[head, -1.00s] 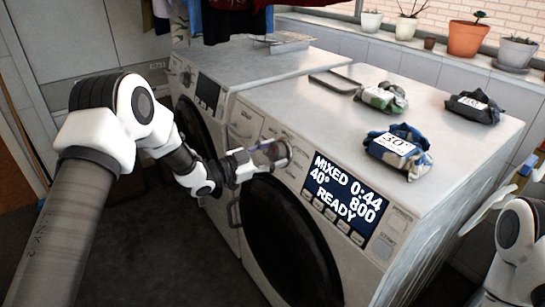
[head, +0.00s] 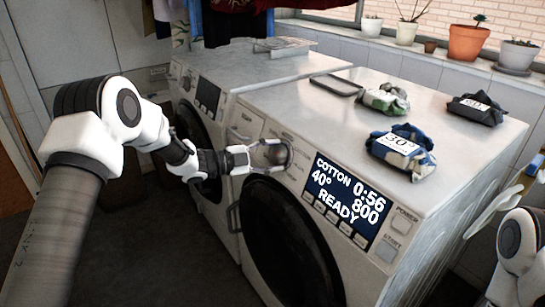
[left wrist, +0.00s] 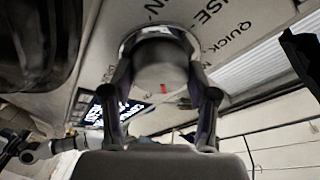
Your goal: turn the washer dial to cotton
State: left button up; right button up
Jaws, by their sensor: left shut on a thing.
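The washer dial (head: 277,155) is a round grey knob on the front panel of the nearer white washer (head: 345,120). My left gripper (head: 262,156) is shut on the dial, and in the left wrist view its two fingers stand on either side of the dial (left wrist: 160,65). The washer display (head: 343,197) reads COTTON, 0:56, 40°, 800 and READY. The display is only partly visible and turned around in the left wrist view (left wrist: 112,110). My right arm shows at the right edge of the head view, but I cannot make out its jaws clearly.
A blue cloth bundle tagged 30° (head: 401,150), a green bundle (head: 384,98) and a dark bundle (head: 475,109) lie on the washer top. A second washer (head: 250,62) stands to the left. Potted plants (head: 467,43) line the sill. POWER and START buttons sit right of the display.

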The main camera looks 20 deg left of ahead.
dwell(0.3)
pick_arm(q)
jog(key=o, duration=1.2)
jog(key=shift+c, duration=0.2)
jog(key=v, duration=1.2)
